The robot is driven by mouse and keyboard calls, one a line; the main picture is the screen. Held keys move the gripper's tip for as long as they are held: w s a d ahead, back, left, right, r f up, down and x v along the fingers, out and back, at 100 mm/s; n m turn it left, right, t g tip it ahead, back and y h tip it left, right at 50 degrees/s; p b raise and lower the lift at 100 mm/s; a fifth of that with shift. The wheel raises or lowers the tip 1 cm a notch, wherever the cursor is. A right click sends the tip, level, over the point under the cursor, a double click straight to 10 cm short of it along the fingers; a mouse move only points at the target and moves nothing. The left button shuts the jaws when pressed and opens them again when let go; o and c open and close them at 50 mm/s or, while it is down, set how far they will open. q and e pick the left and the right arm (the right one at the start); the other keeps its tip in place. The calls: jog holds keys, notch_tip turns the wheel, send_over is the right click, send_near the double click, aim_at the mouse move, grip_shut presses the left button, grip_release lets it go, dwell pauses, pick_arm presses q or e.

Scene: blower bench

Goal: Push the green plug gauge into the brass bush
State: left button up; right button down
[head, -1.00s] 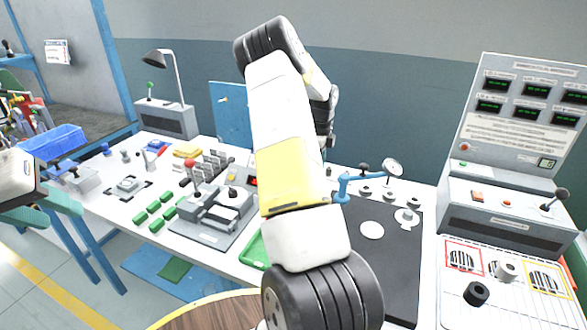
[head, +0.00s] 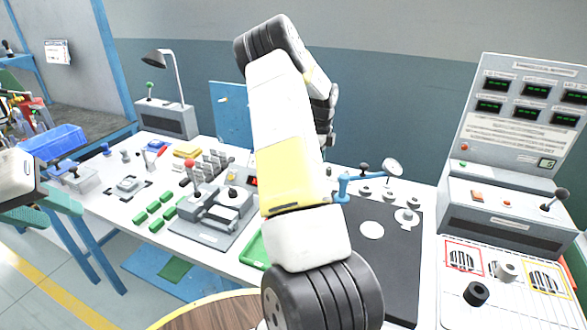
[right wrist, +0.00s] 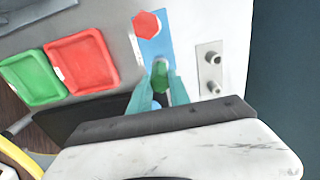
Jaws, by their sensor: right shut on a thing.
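In the right wrist view my right gripper (right wrist: 160,97) has its two teal fingers shut on the green plug gauge (right wrist: 160,77). The gauge is in front of a blue plate (right wrist: 154,49) with a red hexagonal knob (right wrist: 147,24) above it. I cannot make out the brass bush, nor whether the gauge's tip is in anything. In the head view my right arm crosses the middle and its gripper is not visible. My left gripper (head: 45,206) is at the left edge, its teal fingers apart, with nothing seen between them.
A red tray (right wrist: 82,62) and a green tray (right wrist: 30,78) lie left of the blue plate. A metal plate with two pegs (right wrist: 211,68) is at its right. In the head view a grey fixture (head: 213,213) and several green blocks (head: 153,208) stand on the white bench.

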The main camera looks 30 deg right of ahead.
jog(key=shift+r, duration=2.15)
jog(key=shift+r, duration=0.1)
